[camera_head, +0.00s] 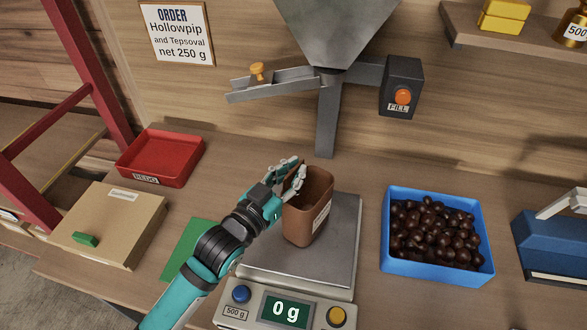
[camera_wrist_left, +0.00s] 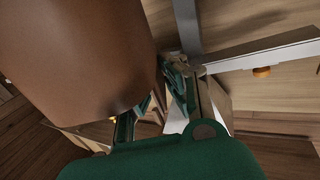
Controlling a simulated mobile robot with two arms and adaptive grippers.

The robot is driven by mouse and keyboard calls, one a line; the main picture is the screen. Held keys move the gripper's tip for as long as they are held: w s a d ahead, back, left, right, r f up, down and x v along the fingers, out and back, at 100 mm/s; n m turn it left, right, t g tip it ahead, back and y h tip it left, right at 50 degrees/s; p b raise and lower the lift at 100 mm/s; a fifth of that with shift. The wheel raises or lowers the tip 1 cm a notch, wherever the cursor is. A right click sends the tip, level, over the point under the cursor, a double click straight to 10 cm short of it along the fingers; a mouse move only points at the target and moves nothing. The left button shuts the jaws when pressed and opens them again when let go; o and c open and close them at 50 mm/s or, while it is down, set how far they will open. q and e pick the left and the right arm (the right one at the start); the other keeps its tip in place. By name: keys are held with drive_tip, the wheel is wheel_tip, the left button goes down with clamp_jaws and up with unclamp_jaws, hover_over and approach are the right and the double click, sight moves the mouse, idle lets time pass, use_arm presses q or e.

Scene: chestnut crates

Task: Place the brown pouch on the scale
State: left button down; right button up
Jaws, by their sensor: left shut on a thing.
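The brown pouch (camera_head: 303,222) is upright, open at the top, with a white label on its side. It also fills the upper left of the left wrist view (camera_wrist_left: 80,50). My left gripper (camera_head: 294,176) comes in from the left and is shut on the pouch's upper left rim. The pouch is over the metal plate of the scale (camera_head: 344,240); I cannot tell whether its base touches the plate. The scale's display (camera_head: 286,311) reads 0 g. My right gripper is not in view.
A blue crate of chestnuts (camera_head: 389,262) stands right of the scale. A red tray (camera_head: 160,179) and a cardboard box (camera_head: 100,215) are at the left, near a green mat (camera_head: 186,255). A grey hopper (camera_head: 335,25) with a FILL box (camera_head: 401,85) hangs behind the scale.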

use_arm(q)
drive_tip(key=shift+f, duration=0.25)
drive_tip(key=c, duration=1.5)
unclamp_jaws()
drive_tip(key=shift+o, duration=0.2)
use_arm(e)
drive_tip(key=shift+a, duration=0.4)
use_arm(q)
drive_tip(key=shift+r, duration=0.15)
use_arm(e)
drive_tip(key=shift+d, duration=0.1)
use_arm(q)
drive_tip(key=shift+s+a, duration=0.1)
drive_tip(key=shift+s, duration=0.05)
drive_tip(key=b+v, duration=0.3)
drive_tip(key=v, duration=0.8)
drive_tip(key=shift+s+a, duration=0.2)
drive_tip(key=shift+s, duration=0.05)
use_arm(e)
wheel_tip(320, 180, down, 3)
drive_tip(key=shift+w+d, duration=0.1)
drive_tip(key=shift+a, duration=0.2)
